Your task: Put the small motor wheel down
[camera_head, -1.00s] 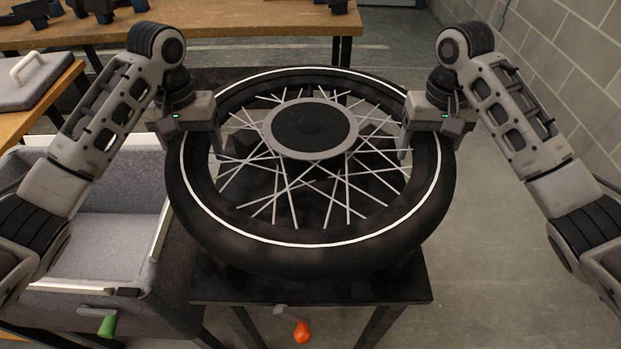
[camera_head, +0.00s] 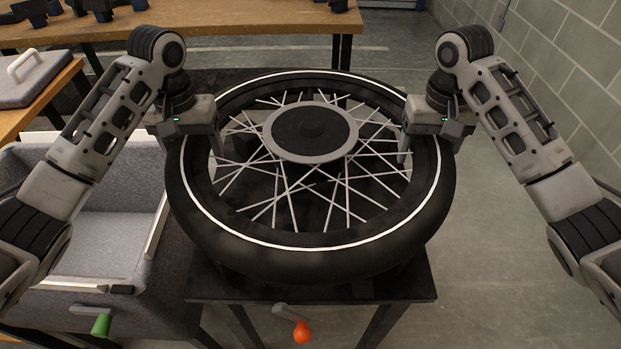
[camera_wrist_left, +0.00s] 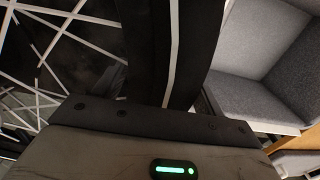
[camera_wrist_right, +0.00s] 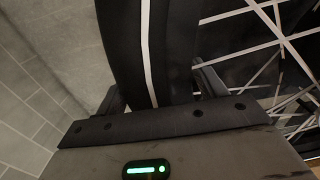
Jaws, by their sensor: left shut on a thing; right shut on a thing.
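The motor wheel (camera_head: 310,262) has a black tyre with a white stripe, thin silver spokes and a dark round hub. It is held roughly level above a dark table (camera_head: 410,287). My left gripper (camera_head: 200,140) is shut on the tyre at its left side. My right gripper (camera_head: 420,140) is shut on the tyre at its right side. The tyre also shows between the fingers in the left wrist view (camera_wrist_left: 172,50) and the right wrist view (camera_wrist_right: 148,50). The wheel hides most of the tabletop, so I cannot tell whether they touch.
A grey padded open bin (camera_head: 100,235) stands at the left, close to the wheel. A wooden bench (camera_head: 250,22) with dark parts is behind. An orange-knobbed crank (camera_head: 301,331) and a green-knobbed crank (camera_head: 101,325) are in front. A block wall (camera_head: 570,70) is at the right, with clear floor between.

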